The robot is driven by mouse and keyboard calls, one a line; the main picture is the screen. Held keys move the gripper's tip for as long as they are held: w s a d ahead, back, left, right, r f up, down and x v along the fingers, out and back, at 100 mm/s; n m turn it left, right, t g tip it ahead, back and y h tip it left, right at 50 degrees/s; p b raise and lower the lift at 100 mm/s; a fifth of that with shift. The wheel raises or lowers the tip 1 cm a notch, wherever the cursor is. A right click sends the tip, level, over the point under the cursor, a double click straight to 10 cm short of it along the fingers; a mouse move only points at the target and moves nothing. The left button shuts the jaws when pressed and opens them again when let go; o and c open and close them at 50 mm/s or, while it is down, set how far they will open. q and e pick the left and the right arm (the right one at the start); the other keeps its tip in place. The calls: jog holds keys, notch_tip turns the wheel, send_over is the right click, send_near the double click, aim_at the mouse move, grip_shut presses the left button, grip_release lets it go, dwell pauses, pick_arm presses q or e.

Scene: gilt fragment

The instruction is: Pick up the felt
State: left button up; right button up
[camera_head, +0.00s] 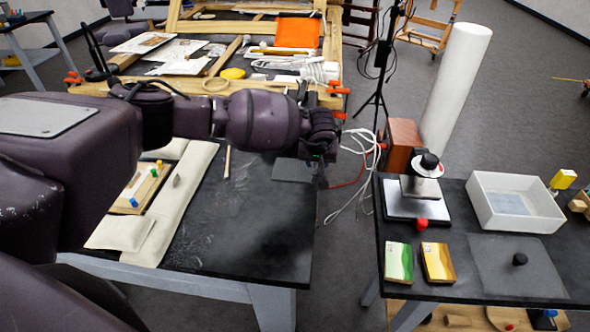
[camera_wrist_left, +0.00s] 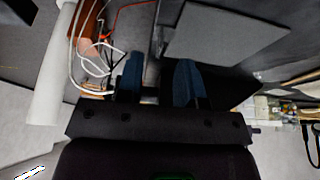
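A flat dark grey square (camera_head: 293,170), which looks like the felt, lies near the right edge of the black left-hand table (camera_head: 250,225). It also shows in the left wrist view (camera_wrist_left: 225,40), beyond the fingers and to their right. My left arm reaches across from the left, and my left gripper (camera_head: 322,178) points down at the table's right edge, just right of the square. In the left wrist view its two blue-tipped fingers (camera_wrist_left: 160,75) are apart with nothing held between them. My right gripper is not in view.
Pale padded cushions (camera_head: 190,190) and a wooden tray (camera_head: 145,185) lie on the left of the table. White cables (camera_head: 355,150) hang beside the gripper. A second black table at right holds a white bin (camera_head: 480,205) and another grey sheet (camera_head: 500,268). The table's front middle is clear.

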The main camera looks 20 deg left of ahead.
pick_arm(q)
jog(key=shift+x, duration=1.6)
grip_shut()
